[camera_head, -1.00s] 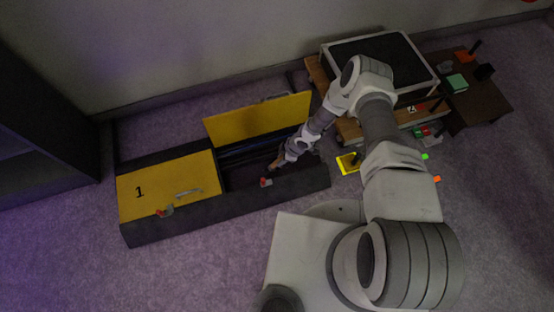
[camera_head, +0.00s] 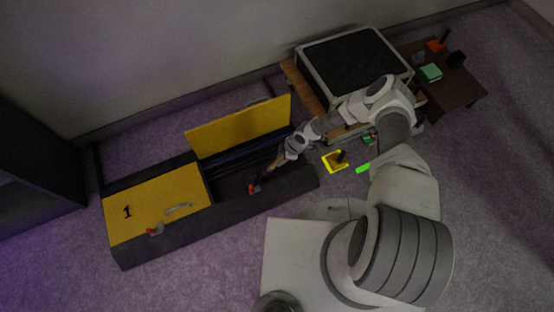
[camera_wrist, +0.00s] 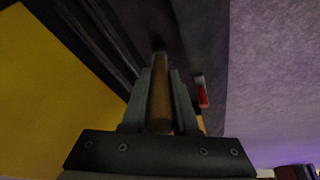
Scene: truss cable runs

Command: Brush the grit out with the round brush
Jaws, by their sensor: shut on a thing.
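A long dark trough (camera_head: 235,216) with yellow lids lies on the floor. Its left lid (camera_head: 150,200), marked 1, is closed; its right lid (camera_head: 240,124) stands open. My gripper (camera_head: 277,160) reaches down into the open section. In the wrist view my gripper (camera_wrist: 160,105) is shut on the wooden handle of the round brush (camera_wrist: 160,98). The brush handle also shows in the head view (camera_head: 271,168). The brush head points down into the dark and cannot be made out. Dark cables (camera_head: 240,156) run along the far side of the section. I cannot make out any grit.
A red latch (camera_head: 254,189) sits on the near wall beside the brush; another red latch (camera_head: 155,229) is further left. A dark-topped case (camera_head: 355,65) and a small dark table (camera_head: 450,85) stand right. A yellow tray (camera_head: 335,160) lies on the floor.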

